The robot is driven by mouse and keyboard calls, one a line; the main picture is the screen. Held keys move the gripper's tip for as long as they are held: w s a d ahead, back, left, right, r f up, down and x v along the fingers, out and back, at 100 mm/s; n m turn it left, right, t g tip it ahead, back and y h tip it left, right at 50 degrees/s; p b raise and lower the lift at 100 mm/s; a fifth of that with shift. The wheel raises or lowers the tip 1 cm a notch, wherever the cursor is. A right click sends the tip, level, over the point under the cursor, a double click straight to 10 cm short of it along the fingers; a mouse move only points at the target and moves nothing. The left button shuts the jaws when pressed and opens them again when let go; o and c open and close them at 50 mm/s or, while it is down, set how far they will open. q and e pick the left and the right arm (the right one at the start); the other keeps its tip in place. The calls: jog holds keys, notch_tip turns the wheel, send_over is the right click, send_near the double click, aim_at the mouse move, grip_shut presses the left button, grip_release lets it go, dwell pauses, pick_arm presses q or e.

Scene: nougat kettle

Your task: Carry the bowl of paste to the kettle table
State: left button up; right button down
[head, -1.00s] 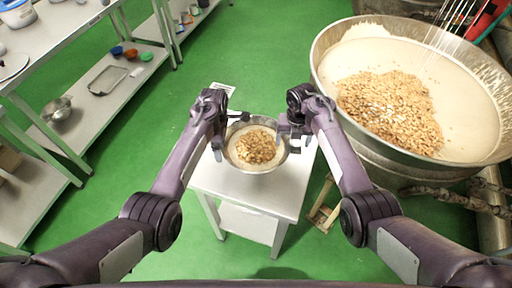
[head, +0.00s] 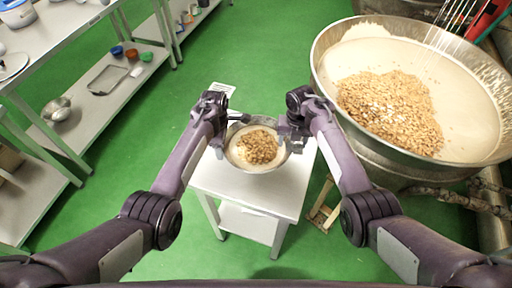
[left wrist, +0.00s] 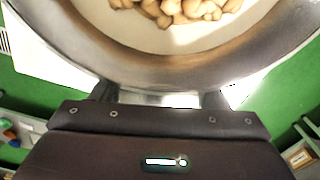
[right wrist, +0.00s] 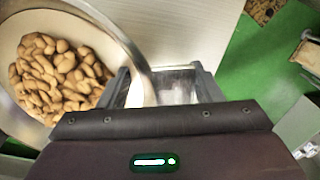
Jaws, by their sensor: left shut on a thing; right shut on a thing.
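The metal bowl of paste (head: 254,167) with nuts heaped on it is at the small white table (head: 262,197) in the head view. I cannot tell whether it rests on the top or hangs just above it. My left gripper (head: 232,121) is shut on the bowl's left rim; the rim also crosses between its fingers in the left wrist view (left wrist: 160,98). My right gripper (head: 287,140) is shut on the right rim, which also shows between its fingers in the right wrist view (right wrist: 150,85). The bowl looks level.
The big kettle (head: 335,98) with cream and nuts stands at the right, close to my right arm. Steel shelves (head: 110,90) with bowls and trays stand at the left. Green floor (head: 235,50) is open between them. A wooden stool (head: 322,210) is beside the small table.

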pick_arm(q)
grip_shut()
pick_arm(e)
jog(key=shift+d+f, duration=0.1)
jog(key=shift+d, duration=0.05)
pick_arm(q)
jog(key=shift+r, duration=0.15)
pick_arm(e)
jog(key=shift+r, duration=0.2)
